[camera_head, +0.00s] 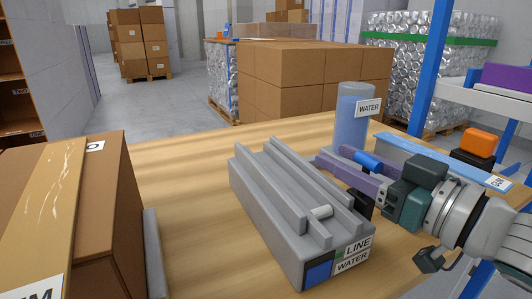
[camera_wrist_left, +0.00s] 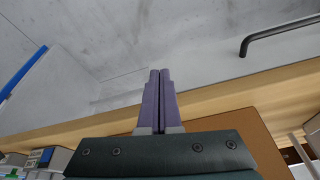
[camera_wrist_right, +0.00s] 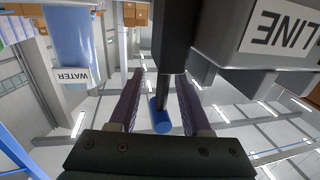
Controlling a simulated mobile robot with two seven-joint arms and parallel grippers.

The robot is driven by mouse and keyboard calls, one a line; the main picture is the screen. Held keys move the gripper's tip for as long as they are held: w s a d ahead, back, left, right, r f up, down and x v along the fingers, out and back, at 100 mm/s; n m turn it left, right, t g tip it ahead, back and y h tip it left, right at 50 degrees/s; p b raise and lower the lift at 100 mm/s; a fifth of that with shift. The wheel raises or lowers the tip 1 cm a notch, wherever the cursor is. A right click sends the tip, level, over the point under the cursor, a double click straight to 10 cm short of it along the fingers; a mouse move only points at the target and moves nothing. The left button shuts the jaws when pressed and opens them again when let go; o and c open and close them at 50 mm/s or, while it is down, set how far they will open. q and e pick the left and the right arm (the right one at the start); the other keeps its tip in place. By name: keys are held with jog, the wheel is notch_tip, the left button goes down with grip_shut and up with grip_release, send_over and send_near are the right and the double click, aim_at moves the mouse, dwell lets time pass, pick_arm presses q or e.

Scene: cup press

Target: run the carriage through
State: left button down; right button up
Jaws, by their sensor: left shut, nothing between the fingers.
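A long grey slotted unit (camera_head: 290,200) stands on the table, with raised rails and a front label reading LINE WATER. A small pale cylinder (camera_head: 321,211) lies across its channel near the front. A black piece (camera_head: 360,203) sticks out at its right side. My right gripper (camera_head: 338,166) is beside the unit, fingers apart. In the right wrist view, a black bar (camera_wrist_right: 172,45) with a blue cylindrical end (camera_wrist_right: 160,118) runs between the fingers, with gaps showing. The blue piece (camera_head: 367,161) also shows in the head view. My left gripper (camera_wrist_left: 160,73) is shut and empty. Which part is the carriage is unclear.
A translucent blue cylinder (camera_head: 353,120) labelled WATER stands behind my right gripper. A cardboard box (camera_head: 95,220) occupies the table's left. A blue-topped rail (camera_head: 440,158) and an orange-topped block (camera_head: 478,145) are at right. Bare table (camera_head: 195,170) lies between box and unit.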

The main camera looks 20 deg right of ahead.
jog(key=c, duration=0.7)
grip_shut()
